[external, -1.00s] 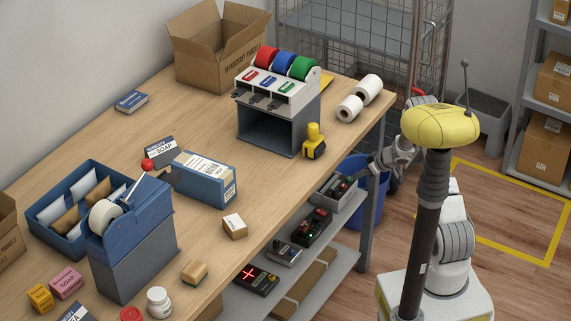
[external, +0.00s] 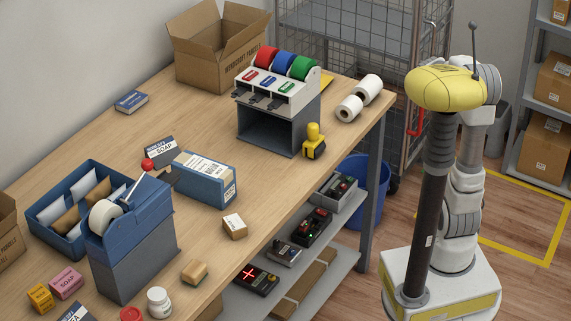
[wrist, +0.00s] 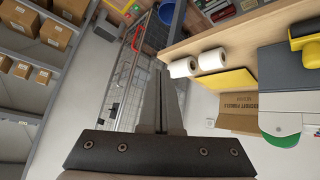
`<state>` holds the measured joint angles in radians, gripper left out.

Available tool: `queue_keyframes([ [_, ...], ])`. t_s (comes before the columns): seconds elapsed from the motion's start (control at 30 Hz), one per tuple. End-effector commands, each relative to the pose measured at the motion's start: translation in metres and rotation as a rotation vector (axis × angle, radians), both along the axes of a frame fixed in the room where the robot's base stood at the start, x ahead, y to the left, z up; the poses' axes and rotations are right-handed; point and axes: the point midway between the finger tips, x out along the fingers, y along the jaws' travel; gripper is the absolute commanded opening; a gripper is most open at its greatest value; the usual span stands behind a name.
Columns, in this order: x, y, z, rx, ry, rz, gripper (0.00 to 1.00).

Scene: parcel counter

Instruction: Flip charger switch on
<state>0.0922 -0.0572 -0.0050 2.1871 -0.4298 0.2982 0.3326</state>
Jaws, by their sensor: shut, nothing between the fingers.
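Several dark devices lie on the shelf under the counter in the external view. One black device (external: 312,228) has a green light and red parts. A smaller grey-and-dark one (external: 284,253) lies nearer, and one with a lit red cross (external: 257,279) is nearer still. A grey tray (external: 340,191) holds another. I cannot tell which is the charger, and no switch position is readable. My gripper (wrist: 161,78) shows in the wrist view with its fingers together and empty, away from the devices. In the external view it is hidden behind my arm.
The wooden counter (external: 200,105) overhangs the shelf (external: 343,262). A blue bin (external: 368,180) stands by the counter leg (external: 373,150). A wire cage trolley (external: 405,125) is behind, with grey shelving (external: 510,150) at right. The floor inside the yellow outline (external: 520,215) looks clear.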

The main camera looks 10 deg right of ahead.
Motion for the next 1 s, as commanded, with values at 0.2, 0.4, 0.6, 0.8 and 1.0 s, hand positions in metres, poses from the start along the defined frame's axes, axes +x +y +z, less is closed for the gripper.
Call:
queue_keyframes([
  [0.2, -0.081, 0.019, 0.041, 0.029, 0.067, -0.013, 0.0],
  [0.4, -0.156, 0.041, 0.057, 0.08, 0.141, 0.017, 0.0],
  [0.6, -0.214, 0.063, 0.058, 0.133, 0.204, 0.069, 0.0],
  [0.8, -0.238, 0.073, 0.056, 0.157, 0.234, 0.101, 0.0],
  [1.0, -0.24, 0.074, 0.055, 0.159, 0.237, 0.103, 0.0],
])
